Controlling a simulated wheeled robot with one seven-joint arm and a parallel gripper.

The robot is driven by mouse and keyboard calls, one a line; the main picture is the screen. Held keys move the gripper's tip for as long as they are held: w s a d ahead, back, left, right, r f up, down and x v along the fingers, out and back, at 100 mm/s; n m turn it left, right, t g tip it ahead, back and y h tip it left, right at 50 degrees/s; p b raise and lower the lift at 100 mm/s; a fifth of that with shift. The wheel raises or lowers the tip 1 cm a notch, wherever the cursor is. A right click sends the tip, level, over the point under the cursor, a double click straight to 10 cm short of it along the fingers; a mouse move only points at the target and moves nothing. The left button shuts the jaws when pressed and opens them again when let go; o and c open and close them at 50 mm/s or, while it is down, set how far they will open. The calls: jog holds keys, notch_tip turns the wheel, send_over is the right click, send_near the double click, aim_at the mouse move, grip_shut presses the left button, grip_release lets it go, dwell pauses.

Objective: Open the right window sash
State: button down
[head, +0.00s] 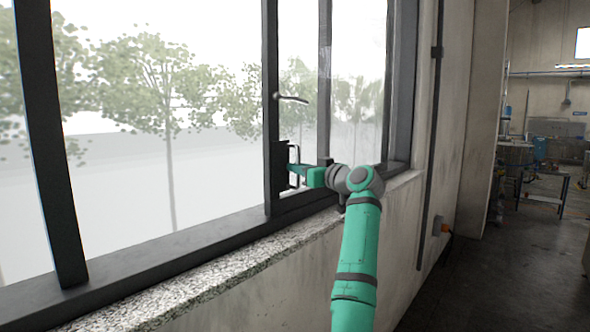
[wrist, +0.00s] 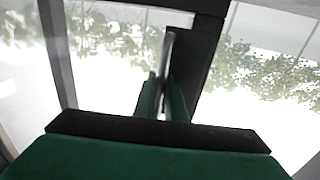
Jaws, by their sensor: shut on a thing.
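The right window sash (head: 271,60) has a dark frame and stands in the right part of the window. A grey lever (head: 291,98) and an upright pull handle (head: 291,153) sit near its left stile. My gripper (head: 296,171) is at the pull handle, with its green fingers shut on it. In the wrist view, the fingers of my gripper (wrist: 163,98) stand on either side of the pale handle bar (wrist: 168,62). The fingers and arm hide the handle's lower part. I cannot tell how far the sash is open.
A speckled stone sill (head: 200,285) runs below the window. A dark upright (head: 45,140) stands at left. A dark pipe (head: 434,150) runs down the wall right of the window. The hall floor (head: 480,280) at right is clear nearby, with a metal stand (head: 540,195) farther back.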

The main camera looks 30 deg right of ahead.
jog(key=shift+f, duration=0.1)
jog(key=c, duration=1.8)
grip_release()
jog(key=shift+a, duration=0.1)
jog(key=shift+s, duration=0.2)
jog(key=s, duration=0.3)
jog(key=s+d, duration=0.1)
jog(key=s, duration=0.2)
jog(key=s+d, duration=0.1)
jog(key=s, duration=0.3)
jog(key=shift+s, duration=0.1)
